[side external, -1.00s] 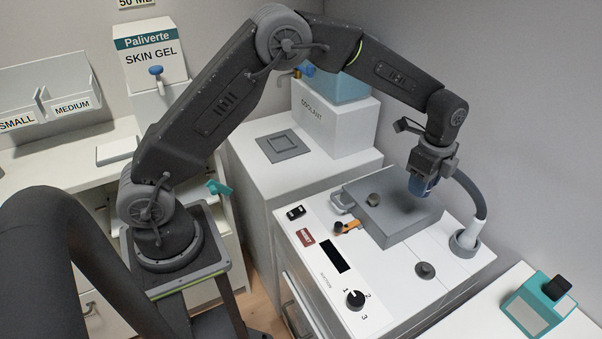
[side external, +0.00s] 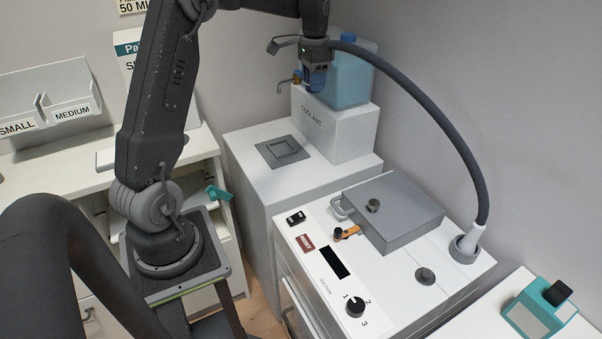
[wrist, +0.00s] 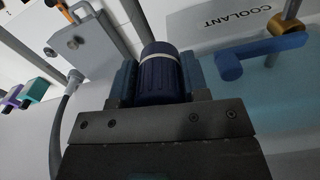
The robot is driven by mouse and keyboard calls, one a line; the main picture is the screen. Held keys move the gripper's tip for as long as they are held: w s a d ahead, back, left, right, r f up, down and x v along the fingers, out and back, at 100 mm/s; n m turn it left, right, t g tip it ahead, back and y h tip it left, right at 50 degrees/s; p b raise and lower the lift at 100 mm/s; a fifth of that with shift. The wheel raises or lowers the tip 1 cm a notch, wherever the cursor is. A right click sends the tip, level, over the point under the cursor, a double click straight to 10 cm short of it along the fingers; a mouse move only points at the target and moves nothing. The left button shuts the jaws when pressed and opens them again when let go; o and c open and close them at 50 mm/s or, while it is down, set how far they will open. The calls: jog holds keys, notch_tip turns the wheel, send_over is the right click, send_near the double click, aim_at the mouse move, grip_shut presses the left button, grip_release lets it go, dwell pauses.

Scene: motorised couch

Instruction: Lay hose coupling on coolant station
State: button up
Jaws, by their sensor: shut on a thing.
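My gripper (side external: 316,78) is shut on the dark blue hose coupling. The coupling (wrist: 161,75), ribbed with a pale ring, sits between both jaws in the wrist view. In the side view it is small and partly hidden by the gripper. A dark hose (side external: 436,116) arches from my gripper down to the white machine. The coolant station has a white block (side external: 335,128) marked COOLANT, a blue tank (side external: 354,78) and a grey square recessed pad (side external: 283,151) in front. The coupling is held in the air beside the tank and tap, above the pad's level.
The tap (side external: 296,78) is close to my gripper; its blue handle (wrist: 262,56) shows in the wrist view. The white machine (side external: 400,275) has a grey lid (side external: 405,212) with a knob. The pad is clear. A teal device (side external: 537,306) stands at the lower right.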

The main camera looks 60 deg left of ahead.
aim_at(312, 172)
notch_tip(312, 172, down, 27)
jog(key=shift+f, duration=0.1)
dwell(0.4)
jog(key=shift+f, duration=0.1)
jog(key=o, duration=1.1)
